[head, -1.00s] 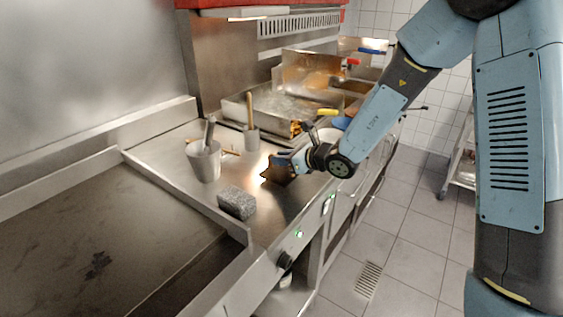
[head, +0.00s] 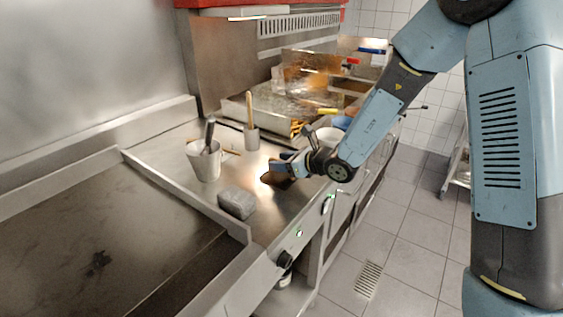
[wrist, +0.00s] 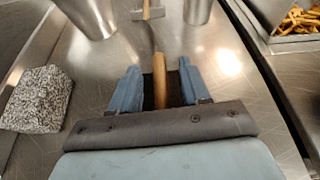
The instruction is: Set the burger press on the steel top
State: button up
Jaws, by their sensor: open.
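The burger press shows in the wrist view as a wooden handle (wrist: 161,66) over a dark plate (wrist: 174,90). In the head view its dark plate (head: 276,181) lies low on the steel top (head: 272,214) and looks flat on it. My gripper (wrist: 158,74) is open, with one blue finger on each side of the handle and gaps showing between. In the head view my gripper (head: 283,171) is right over the plate and hides the handle.
A speckled grey block (head: 237,204) lies near the front. A pale cup with a dark-handled tool (head: 204,160) and a smaller cup (head: 251,139) stand behind. A scraper (wrist: 148,12) lies further back. Fries (wrist: 298,20) sit at the right. A griddle (head: 150,230) lies left.

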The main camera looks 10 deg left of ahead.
jog(key=shift+r, duration=0.15)
jog(key=s+d+r+n+g+h, duration=0.35)
jog(key=s+d+r+n, duration=1)
jog(key=s+d, duration=0.45)
jog(key=s+d+r+n+t+h, duration=0.1)
jog(key=s+d+r+n+h, duration=0.1)
jog(key=d, duration=0.5)
jog(key=s+d+r+n+t+h, duration=0.1)
jog(key=s+d+r+n+h, duration=0.2)
jog(key=d, duration=0.4)
jog(key=s+d+r+n+t+h, duration=0.1)
jog(key=s+d+r+n+h, duration=0.1)
jog(key=d, duration=0.5)
jog(key=shift+s+d+r+n+h, duration=0.25)
jog(key=shift+s+n+h, duration=0.5)
jog(key=shift+h, duration=0.3)
jog(key=shift+a+t, duration=0.15)
jog(key=shift+t, duration=0.1)
